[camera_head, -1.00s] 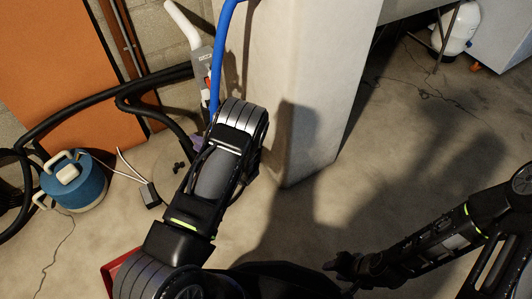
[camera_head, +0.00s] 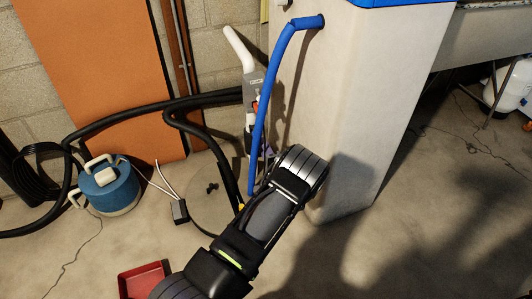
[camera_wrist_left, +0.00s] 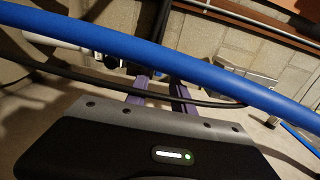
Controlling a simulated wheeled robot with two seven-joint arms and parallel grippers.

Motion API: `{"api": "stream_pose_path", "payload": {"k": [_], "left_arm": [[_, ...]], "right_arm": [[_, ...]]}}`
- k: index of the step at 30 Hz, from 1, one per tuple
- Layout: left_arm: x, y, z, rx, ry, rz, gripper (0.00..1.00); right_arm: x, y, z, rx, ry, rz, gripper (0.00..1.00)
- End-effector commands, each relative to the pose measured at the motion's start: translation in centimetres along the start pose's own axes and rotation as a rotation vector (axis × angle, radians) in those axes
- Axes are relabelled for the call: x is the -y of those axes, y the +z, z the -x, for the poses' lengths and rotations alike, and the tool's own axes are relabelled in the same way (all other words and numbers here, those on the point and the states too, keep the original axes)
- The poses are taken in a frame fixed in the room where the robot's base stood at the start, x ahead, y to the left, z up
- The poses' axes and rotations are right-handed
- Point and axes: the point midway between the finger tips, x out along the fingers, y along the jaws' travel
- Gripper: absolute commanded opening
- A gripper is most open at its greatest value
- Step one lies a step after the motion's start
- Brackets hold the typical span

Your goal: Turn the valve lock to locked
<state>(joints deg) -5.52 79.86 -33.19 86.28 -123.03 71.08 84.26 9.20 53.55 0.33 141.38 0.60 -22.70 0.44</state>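A grey valve body (camera_head: 252,92) with a label, a small orange-red part (camera_head: 256,106) and white fittings is beside the pale cabinet in the head view. Which part is the valve lock, and its setting, I cannot tell. My left gripper (camera_head: 264,158) is low beside the cabinet, below the valve, mostly hidden by my wrist. In the left wrist view, its two purple fingers (camera_wrist_left: 159,92) stand apart with nothing visible between them. The blue hose (camera_wrist_left: 170,62) crosses in front of them. My right gripper is out of view.
The blue hose (camera_head: 269,90) hangs from the pale cabinet (camera_head: 350,110) past the valve. A black hose (camera_head: 150,102) runs along the orange panel (camera_head: 95,60). A blue pump (camera_head: 110,188) and a red tray (camera_head: 143,279) are on the floor at left.

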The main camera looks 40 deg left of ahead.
Motion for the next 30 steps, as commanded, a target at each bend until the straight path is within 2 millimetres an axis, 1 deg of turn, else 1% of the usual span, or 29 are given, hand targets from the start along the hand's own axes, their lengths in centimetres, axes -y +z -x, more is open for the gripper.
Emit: {"api": "stream_pose_path", "payload": {"k": [1, 9, 13, 18, 28, 29, 30], "left_arm": [[-0.2, 0.1, -0.7, 0.002, -0.001, 0.0, 0.29], [-0.5, 0.1, -4.1, 0.002, 0.0, 0.001, 0.29], [-0.3, 0.0, -5.2, 0.0, 0.0, 0.001, 0.29], [-0.1, 0.0, -5.9, 0.0, 0.0, 0.0, 0.29], [0.0, 0.0, -5.8, 0.0, 0.001, -0.001, 0.02], [-0.1, 0.0, -5.8, 0.0, 0.001, -0.001, 0.0], [-0.1, 0.0, -5.8, 0.0, 0.001, -0.001, 0.0]], "right_arm": [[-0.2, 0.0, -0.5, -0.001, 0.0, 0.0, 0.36], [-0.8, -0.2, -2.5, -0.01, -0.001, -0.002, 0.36], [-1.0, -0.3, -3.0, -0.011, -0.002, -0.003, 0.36], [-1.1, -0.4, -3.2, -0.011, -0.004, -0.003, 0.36], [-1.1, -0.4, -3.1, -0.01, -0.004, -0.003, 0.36], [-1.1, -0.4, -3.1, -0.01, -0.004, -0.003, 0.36], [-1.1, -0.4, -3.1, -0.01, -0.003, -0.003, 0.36]]}}
